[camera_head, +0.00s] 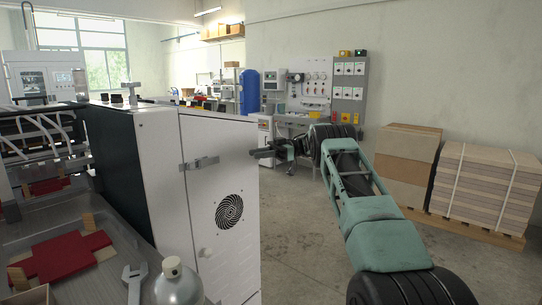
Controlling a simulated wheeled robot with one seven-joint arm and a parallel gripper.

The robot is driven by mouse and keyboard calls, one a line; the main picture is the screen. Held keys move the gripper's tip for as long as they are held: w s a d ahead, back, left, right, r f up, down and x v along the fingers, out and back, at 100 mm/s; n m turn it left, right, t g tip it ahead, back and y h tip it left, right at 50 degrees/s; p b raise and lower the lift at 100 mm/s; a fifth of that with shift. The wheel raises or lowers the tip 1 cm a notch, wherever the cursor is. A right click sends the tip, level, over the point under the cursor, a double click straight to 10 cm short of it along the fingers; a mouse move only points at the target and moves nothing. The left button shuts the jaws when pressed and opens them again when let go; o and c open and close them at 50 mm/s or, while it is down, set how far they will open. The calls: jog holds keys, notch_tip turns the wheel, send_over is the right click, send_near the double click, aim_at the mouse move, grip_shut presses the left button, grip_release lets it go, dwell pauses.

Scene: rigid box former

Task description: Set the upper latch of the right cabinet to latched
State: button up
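The white cabinet (232,190) stands left of centre, with a round black fan grille on its door. Its upper latch (201,163) is a grey metal bar lying about level across the seam between the door and the side panel. Whether it is latched cannot be told at this size. My gripper (256,152) points left near the cabinet's right edge, at about the latch's height in the picture and to its right. It appears apart from the latch. Its dark fingers are small and seen from the side, so their opening is unclear.
A bench at left holds red blanks (62,257), a wrench (134,280) and a metal bottle (178,284). Stacked boards (485,185) stand on a pallet at right. The floor right of the cabinet is open.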

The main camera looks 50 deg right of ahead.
jog(key=v, duration=0.4)
jog(key=shift+s+d, duration=0.1)
jog(key=shift+d, duration=0.2)
dwell(0.6)
